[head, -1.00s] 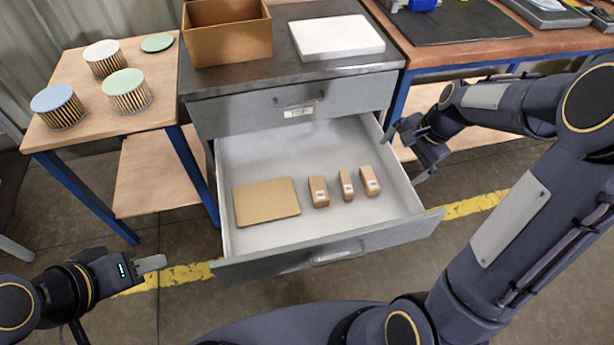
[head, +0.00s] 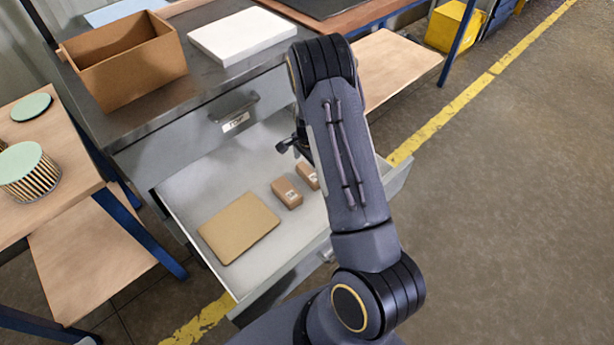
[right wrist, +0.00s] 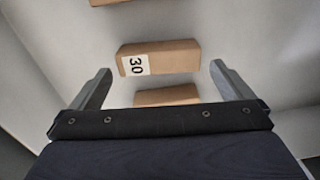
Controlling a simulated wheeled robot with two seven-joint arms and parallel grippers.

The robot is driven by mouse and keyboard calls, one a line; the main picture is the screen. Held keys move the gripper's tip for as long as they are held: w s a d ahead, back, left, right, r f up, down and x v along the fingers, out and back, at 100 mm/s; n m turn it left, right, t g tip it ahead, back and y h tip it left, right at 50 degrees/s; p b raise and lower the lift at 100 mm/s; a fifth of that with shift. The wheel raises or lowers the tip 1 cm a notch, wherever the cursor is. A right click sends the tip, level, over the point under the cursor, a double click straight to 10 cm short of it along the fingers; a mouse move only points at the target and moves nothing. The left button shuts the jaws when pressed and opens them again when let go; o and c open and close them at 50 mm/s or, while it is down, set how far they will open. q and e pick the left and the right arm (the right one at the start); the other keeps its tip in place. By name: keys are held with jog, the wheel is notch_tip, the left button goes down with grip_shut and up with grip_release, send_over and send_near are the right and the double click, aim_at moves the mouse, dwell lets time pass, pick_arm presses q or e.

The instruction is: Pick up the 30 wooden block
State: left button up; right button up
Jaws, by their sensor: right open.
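The wooden block labelled 30 (right wrist: 172,56) lies in the middle of the right wrist view, its label at its left end. My right gripper (right wrist: 160,68) is open, with one finger to each side of this block and nothing held. In the head view the right gripper (head: 291,145) is mostly hidden behind my arm, over the open drawer (head: 222,173). Two wooden blocks (head: 287,192) show there, one partly covered by my arm; their labels are too small to read. My left gripper is not in view.
In the right wrist view, a block (right wrist: 168,96) lies below the labelled one, partly behind the gripper, and another (right wrist: 108,2) is cut by the top edge. A brown flat board (head: 239,228) lies in the drawer. An open carton (head: 125,65) and white box (head: 243,36) stand above.

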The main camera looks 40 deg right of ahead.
aim_at(308, 172)
notch_tip(308, 172, down, 4)
jog(key=shift+a, duration=0.1)
jog(key=shift+s, duration=0.1)
jog(key=shift+c, duration=0.4)
jog(key=c, duration=0.6)
